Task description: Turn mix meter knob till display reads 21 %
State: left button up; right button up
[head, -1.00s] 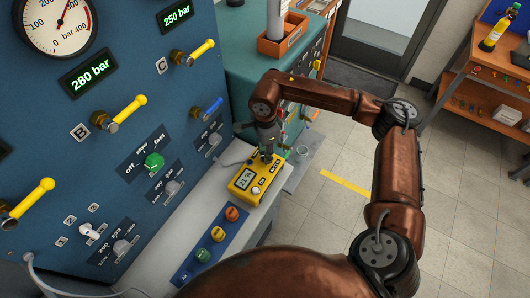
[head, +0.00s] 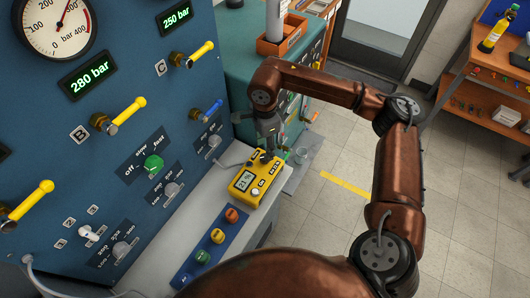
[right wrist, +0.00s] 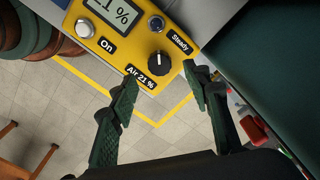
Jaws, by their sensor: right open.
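The yellow mix meter (head: 248,194) lies on the pale ledge in front of the blue panel. Its display (head: 243,181) appears to read 21 %; the right wrist view shows only the end of the reading, "1 %", on the display (right wrist: 113,12). The black mix meter knob (right wrist: 158,61) has a white pointer line and sits above the label "Air 21 %" (right wrist: 141,77). My right gripper (head: 267,152) is over the far end of the meter. In the right wrist view, my right gripper (right wrist: 160,78) is open and empty, its fingers apart near the knob. My left gripper is out of view.
A blue strip with red, yellow and green buttons (head: 217,235) lies nearer on the ledge. The blue panel (head: 140,70) carries yellow-handled valves and selector knobs. A teal cabinet (head: 238,85) stands behind. Floor (head: 340,220) is open to the right.

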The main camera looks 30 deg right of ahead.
notch_tip(320, 180, up, 7)
jog(key=shift+r, duration=0.15)
dwell(0.6)
